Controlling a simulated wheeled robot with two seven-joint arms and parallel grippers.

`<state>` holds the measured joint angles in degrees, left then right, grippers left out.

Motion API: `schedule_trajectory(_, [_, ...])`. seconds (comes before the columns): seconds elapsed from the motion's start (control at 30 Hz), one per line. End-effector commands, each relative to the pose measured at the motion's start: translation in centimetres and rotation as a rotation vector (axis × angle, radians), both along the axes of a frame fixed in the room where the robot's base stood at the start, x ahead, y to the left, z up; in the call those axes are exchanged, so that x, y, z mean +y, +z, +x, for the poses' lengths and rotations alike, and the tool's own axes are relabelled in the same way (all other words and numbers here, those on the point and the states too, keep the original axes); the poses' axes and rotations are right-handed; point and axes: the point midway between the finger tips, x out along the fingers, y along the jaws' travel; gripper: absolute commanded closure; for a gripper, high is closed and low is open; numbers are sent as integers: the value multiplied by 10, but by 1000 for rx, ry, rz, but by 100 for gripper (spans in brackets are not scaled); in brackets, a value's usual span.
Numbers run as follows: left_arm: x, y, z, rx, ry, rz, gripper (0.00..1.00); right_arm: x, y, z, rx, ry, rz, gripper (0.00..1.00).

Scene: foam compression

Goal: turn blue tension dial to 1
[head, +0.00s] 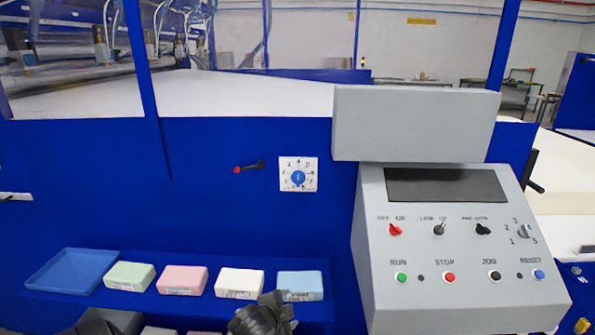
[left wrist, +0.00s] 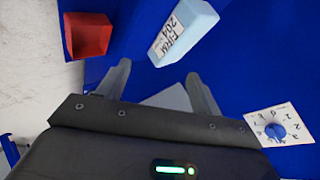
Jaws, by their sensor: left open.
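The blue tension dial (head: 298,178) sits at the centre of a white numbered plate (head: 312,162) on the blue machine front in the head view. Its pointer marking is too small to read surely. The dial also shows at the lower right of the left wrist view (left wrist: 275,131), on its tilted plate (left wrist: 254,119). My left gripper (left wrist: 158,78) is open, its two fingers apart with nothing between them. The dial lies off to the right of these fingers, apart from them. A dark arm part of mine shows at the bottom of the head view. My right gripper does not clearly show.
A blue tray (head: 75,271) and green (head: 130,276), pink (head: 183,279), white (head: 240,283) and light blue (head: 300,285) foam blocks line the shelf below the dial. A red-tipped lever (head: 250,167) is left of it. A grey control console (head: 460,290) stands at right.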

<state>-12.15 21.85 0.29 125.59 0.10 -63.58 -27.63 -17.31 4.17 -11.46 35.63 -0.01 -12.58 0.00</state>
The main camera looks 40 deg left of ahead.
Motion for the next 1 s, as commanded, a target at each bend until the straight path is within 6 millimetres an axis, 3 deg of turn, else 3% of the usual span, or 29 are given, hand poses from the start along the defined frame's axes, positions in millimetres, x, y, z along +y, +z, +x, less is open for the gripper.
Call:
schedule_trajectory(0.03, [16, 31, 21, -65, -31, 76, 35, -1, 3, 0, 0, 0, -1, 100])
schedule_trajectory(0.2, [66, 126, 79, -265, -123, 357, 35, -3, 5, 1, -2, 1, -4, 100])
schedule_trajectory(0.3, [92, 182, 103, -364, -152, 519, 35, -5, 6, 2, -2, 1, -6, 100])
schedule_trajectory(0.43, [113, 233, 118, -444, -169, 665, 35, -7, 7, 2, -2, 2, -8, 100])
schedule_trajectory(0.57, [121, 252, 122, -474, -173, 723, 35, -8, 7, 2, -1, 2, -10, 100])
schedule_trajectory(0.77, [123, 254, 128, -475, -173, 727, 35, -9, 10, 2, 0, 2, -10, 100])
schedule_trajectory(1.0, [133, 257, 164, -475, -169, 722, 35, -8, 26, 1, 0, 2, -10, 100])
